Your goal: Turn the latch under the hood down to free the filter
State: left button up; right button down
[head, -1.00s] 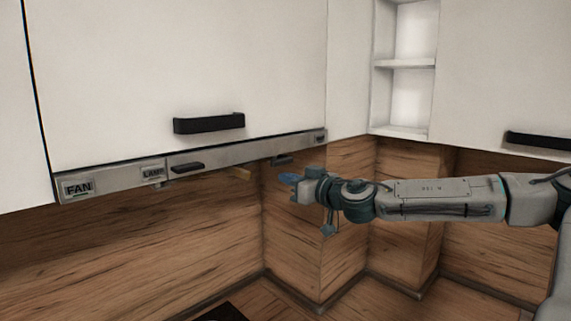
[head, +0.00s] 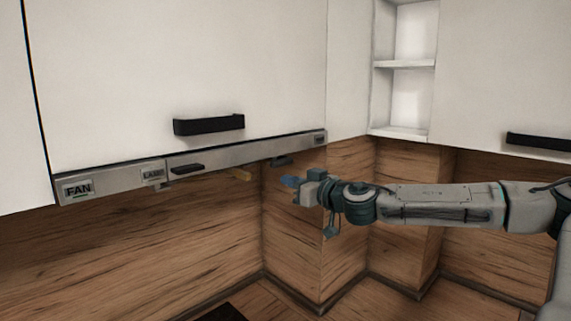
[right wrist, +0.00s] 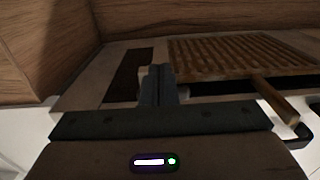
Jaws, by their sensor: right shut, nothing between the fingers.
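The hood's front strip (head: 110,181) runs below the white cabinet door. A small tan latch (head: 243,174) pokes out under it, left of my right gripper. In the right wrist view the latch (right wrist: 275,99) is a tan bar by the near right corner of the slatted filter (right wrist: 235,55). My right gripper (head: 289,182) is shut and empty, just below the strip's right part and apart from the latch. Its closed fingers (right wrist: 157,84) show left of the filter in the wrist view. My left gripper is not in view.
A dark slot (right wrist: 131,76) lies left of the filter in the hood's underside. A dark piece (head: 282,161) hangs under the strip near my right gripper. The oak splashback (head: 343,210) and its corner stand behind. Open shelves (head: 402,65) are at the upper right.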

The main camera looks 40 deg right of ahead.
pick_arm(q)
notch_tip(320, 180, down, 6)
jog(key=b, duration=0.6)
dwell(7.0)
